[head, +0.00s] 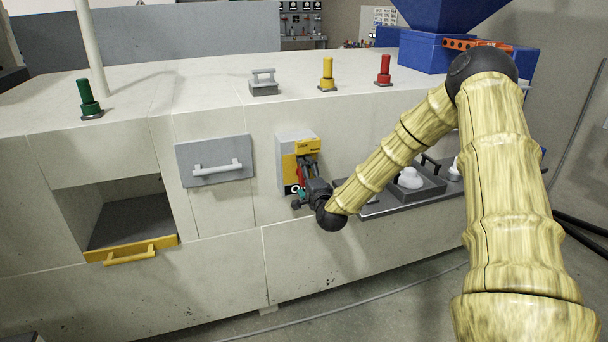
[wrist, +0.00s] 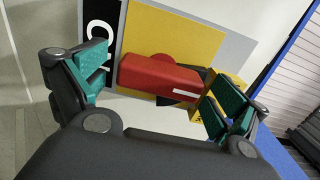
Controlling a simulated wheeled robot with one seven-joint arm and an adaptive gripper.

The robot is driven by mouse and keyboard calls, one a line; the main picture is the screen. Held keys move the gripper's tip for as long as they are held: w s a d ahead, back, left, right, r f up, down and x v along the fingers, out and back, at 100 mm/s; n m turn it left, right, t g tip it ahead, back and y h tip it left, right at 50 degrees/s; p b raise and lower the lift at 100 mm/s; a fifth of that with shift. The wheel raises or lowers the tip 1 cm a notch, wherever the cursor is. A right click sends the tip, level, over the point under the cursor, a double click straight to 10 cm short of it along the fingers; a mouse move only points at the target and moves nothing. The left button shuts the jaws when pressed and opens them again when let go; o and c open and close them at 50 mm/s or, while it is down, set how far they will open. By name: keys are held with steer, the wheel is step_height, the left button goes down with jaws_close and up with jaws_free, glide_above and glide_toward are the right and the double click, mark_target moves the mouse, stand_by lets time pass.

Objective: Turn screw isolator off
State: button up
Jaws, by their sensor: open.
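The isolator is a grey box with a yellow face (head: 306,147) on the front of the white machine. Its red handle (wrist: 160,77) lies roughly crosswise in the wrist view, with a small white mark near its right end. A black plate with a white O symbol (wrist: 99,32) is left of the handle. My gripper (wrist: 160,95) is open, its green-padded fingers on either side of the red handle. I cannot tell whether either finger touches it. In the head view my gripper (head: 304,194) is at the isolator and hides much of the handle.
A grey drawer front with a white handle (head: 217,167) is left of the isolator. An open compartment with a yellow handle (head: 131,252) is further left. A tray with white knobs (head: 410,178) is right. Green (head: 87,97), yellow (head: 327,74) and red (head: 384,69) posts stand on top.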

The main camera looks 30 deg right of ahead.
steer(key=shift+w+d, duration=0.15)
steer(key=shift+w, duration=0.35)
steer(key=c, duration=1)
